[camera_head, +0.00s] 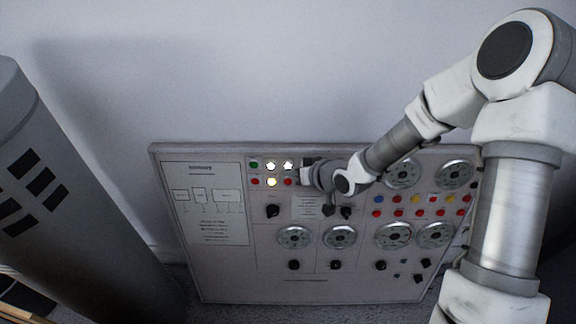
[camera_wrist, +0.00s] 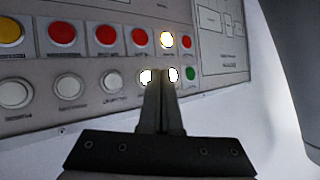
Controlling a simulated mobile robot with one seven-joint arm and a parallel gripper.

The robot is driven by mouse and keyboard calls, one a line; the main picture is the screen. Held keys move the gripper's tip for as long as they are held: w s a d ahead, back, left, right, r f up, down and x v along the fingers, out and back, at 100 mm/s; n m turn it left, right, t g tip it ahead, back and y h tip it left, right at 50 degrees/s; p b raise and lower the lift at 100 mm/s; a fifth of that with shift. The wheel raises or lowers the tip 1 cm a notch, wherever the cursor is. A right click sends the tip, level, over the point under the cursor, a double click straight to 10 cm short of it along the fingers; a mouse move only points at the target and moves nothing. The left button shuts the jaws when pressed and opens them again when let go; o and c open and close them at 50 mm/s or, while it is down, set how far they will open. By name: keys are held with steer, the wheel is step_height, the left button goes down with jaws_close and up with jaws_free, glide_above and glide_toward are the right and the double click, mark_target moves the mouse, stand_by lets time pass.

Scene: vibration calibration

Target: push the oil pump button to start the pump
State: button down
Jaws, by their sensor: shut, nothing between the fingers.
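The control panel (camera_head: 270,290) leans against the wall. Its top left button block has a green button (camera_head: 253,164), two lit white buttons (camera_head: 271,166) (camera_head: 288,165), a lit yellow button (camera_head: 271,182) and red buttons (camera_head: 254,181). Labels are too small to read, so I cannot tell which is the oil pump button. My gripper (camera_head: 302,175) is at the right of this block. In the wrist view my gripper (camera_wrist: 162,74) is shut and empty, its tips overlapping the two lit white buttons (camera_wrist: 146,77) (camera_wrist: 173,75), with the green button (camera_wrist: 190,75) beside. Contact is unclear.
Round gauges (camera_head: 341,237), black knobs (camera_head: 272,211) and more coloured buttons (camera_head: 416,212) cover the panel. A printed diagram sheet (camera_head: 207,204) is at its left. A grey cylinder (camera_head: 70,200) stands at the left. The wall above the panel is bare.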

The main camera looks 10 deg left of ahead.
steer(key=shift+s, duration=0.1)
steer(key=s, duration=0.3)
steer(key=s+d+r, duration=0.1)
steer(key=shift+s+d, duration=0.1)
steer(key=shift+s, duration=0.2)
stand_by(0.6)
